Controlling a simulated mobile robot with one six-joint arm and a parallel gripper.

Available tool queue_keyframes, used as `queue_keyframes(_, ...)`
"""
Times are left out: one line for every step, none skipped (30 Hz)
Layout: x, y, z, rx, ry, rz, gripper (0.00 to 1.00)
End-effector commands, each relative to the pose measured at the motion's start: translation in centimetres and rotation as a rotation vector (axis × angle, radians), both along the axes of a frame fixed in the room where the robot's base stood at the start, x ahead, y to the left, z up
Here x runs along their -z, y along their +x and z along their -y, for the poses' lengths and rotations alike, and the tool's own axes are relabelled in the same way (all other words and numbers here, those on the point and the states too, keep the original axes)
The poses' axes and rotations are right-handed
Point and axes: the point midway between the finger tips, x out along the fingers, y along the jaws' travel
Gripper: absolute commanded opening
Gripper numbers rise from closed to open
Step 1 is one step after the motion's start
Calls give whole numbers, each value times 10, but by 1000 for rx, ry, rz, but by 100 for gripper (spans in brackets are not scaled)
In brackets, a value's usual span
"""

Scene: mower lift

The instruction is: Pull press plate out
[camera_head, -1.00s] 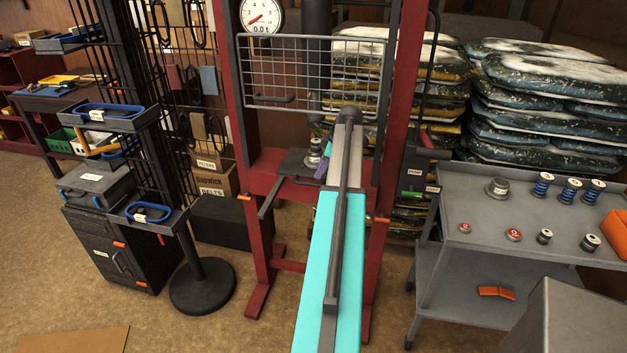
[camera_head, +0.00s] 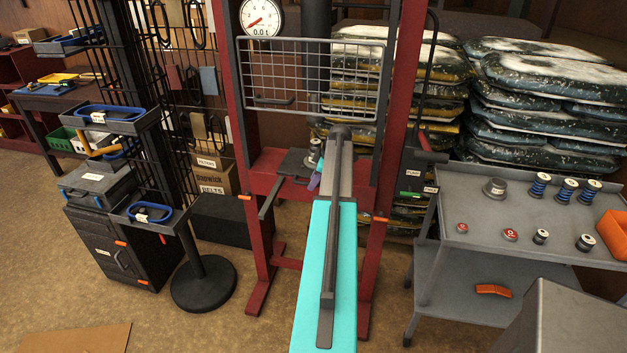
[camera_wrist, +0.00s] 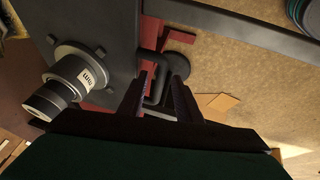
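The dark press plate (camera_head: 293,163) lies on the bed of the red press (camera_head: 256,215) in the head view. It fills the upper left of the wrist view (camera_wrist: 113,28). A metal cylinder part with a white label (camera_wrist: 80,75) stands on it. A dark bent handle (camera_wrist: 181,66) sticks out from the plate's edge. My gripper (camera_wrist: 163,80) is open in the wrist view, its two fingers pointing at the handle, which shows in the gap between them. I cannot tell whether they touch it. In the head view my arm hides most of the gripper.
A raised mesh guard (camera_head: 270,75) hangs under the gauge (camera_head: 261,17). A grey cart (camera_head: 465,205) with springs and small parts stands to the right. A round-based stand (camera_head: 202,287) and a dark cabinet (camera_head: 105,245) stand to the left. The floor in front is open.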

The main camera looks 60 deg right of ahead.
Motion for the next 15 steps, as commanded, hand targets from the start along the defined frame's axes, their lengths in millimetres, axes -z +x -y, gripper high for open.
queue_keyframes(0,0,0,0,0,0,31)
queue_keyframes(0,0,0,0,0,0,31)
queue_keyframes(0,0,0,0,0,0,31)
queue_keyframes(0,0,0,0,0,0,31)
queue_keyframes(0,0,0,-1,0,0,31)
queue_keyframes(0,0,0,-1,0,0,26)
queue_keyframes(0,0,0,-1,0,0,21)
queue_keyframes(0,0,0,-1,0,0,16)
queue_keyframes(0,1,-1,-1,0,0,9)
queue_keyframes(0,1,-1,-1,0,0,4)
queue_keyframes(0,1,-1,-1,0,0,0)
queue_keyframes(0,1,-1,-1,0,0,0)
queue_keyframes(0,1,-1,-1,0,0,0)
queue_keyframes(0,1,-1,-1,0,0,0)
queue_keyframes(0,1,-1,-1,0,0,0)
